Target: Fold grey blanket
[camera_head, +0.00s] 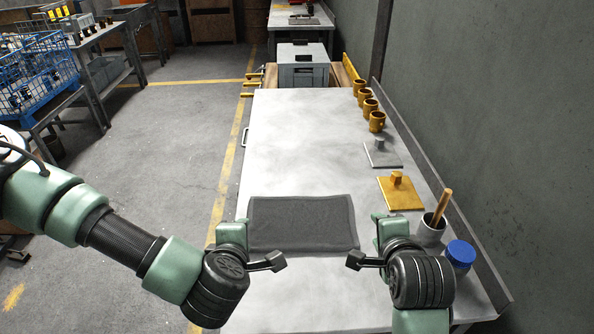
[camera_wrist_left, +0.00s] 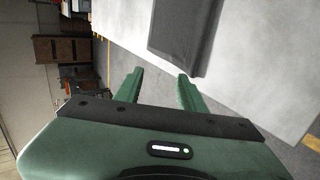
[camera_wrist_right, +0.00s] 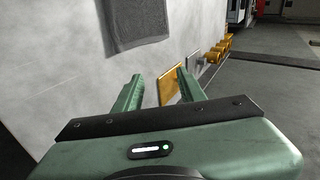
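The dark grey blanket (camera_head: 303,222) lies flat as a rectangle on the near part of the light table. It also shows in the left wrist view (camera_wrist_left: 184,32) and the right wrist view (camera_wrist_right: 138,22). My left gripper (camera_head: 232,222) is by the blanket's left edge; its two fingers stand apart with nothing between them (camera_wrist_left: 160,74). My right gripper (camera_head: 388,222) is just right of the blanket's right edge, its fingers apart and empty (camera_wrist_right: 158,74). Neither gripper holds the blanket. I cannot tell how many layers it has.
Along the table's (camera_head: 310,130) right side stand several gold mugs (camera_head: 377,121), a grey plate (camera_head: 382,154), a gold plate (camera_head: 401,193), a cup with a wooden handle (camera_head: 431,231) and a blue-lidded jar (camera_head: 460,255). The wall is close on the right. The table beyond the blanket is clear.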

